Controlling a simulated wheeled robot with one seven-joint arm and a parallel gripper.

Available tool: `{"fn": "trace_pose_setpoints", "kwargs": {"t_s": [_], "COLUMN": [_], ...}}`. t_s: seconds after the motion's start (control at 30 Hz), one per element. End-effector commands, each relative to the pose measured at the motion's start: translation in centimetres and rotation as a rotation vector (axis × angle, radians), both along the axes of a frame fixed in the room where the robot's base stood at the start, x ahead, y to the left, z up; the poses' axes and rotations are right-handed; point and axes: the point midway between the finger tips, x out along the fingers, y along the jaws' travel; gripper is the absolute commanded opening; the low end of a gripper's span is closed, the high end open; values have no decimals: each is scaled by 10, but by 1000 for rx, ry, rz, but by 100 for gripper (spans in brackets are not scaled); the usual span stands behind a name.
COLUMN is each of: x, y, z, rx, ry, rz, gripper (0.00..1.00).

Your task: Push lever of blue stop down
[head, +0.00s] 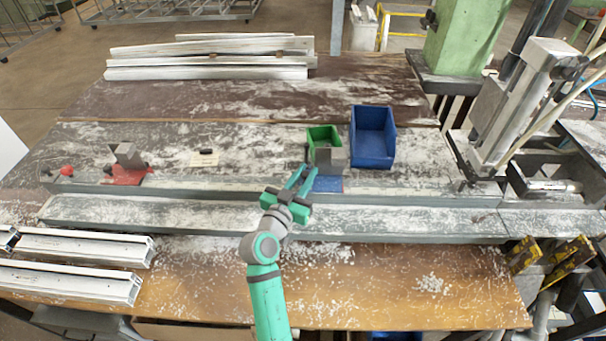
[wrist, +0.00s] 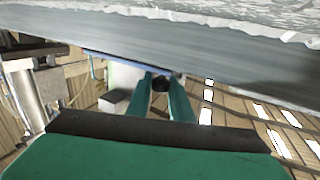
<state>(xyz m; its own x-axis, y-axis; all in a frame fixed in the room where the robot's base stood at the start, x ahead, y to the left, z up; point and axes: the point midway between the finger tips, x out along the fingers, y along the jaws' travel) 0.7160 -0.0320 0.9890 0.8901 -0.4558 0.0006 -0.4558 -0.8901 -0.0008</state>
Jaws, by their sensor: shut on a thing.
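The blue stop (head: 328,184) sits on the grey rail, with a grey metal block (head: 331,159) on top of it. Its dark lever (head: 307,152) stands up at the block's left side. My gripper (head: 301,176) reaches over the rail from the front, at the left side of the blue stop. In the wrist view its green fingers (wrist: 161,88) close around a dark round end (wrist: 160,83), which looks like the lever's. The fingers hide part of the lever, so its exact tilt cannot be told.
A green bin (head: 323,135) and a larger blue bin (head: 373,137) stand behind the stop. A red stop (head: 127,176) with a grey block is far left on the rail. White profiles (head: 75,265) lie front left. A machine (head: 515,105) stands at the right.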

Motion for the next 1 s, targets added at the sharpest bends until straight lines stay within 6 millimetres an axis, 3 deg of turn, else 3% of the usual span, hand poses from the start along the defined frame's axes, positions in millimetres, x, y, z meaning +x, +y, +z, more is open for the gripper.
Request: {"fn": "trace_pose_setpoints", "kwargs": {"t_s": [0.03,0.07,0.1,0.13,0.57,1.0], "x": [0,0,0,0,-10,-79], "y": [1,1,0,0,5,40], "z": [-1,-1,-1,-1,-1,-1], "rx": [0,0,0,0,-1,-1], "ry": [2,2,2,2,3,3], "rz": [1,1,1,0,0,2], "gripper": [0,25,34,37,37,37]}}
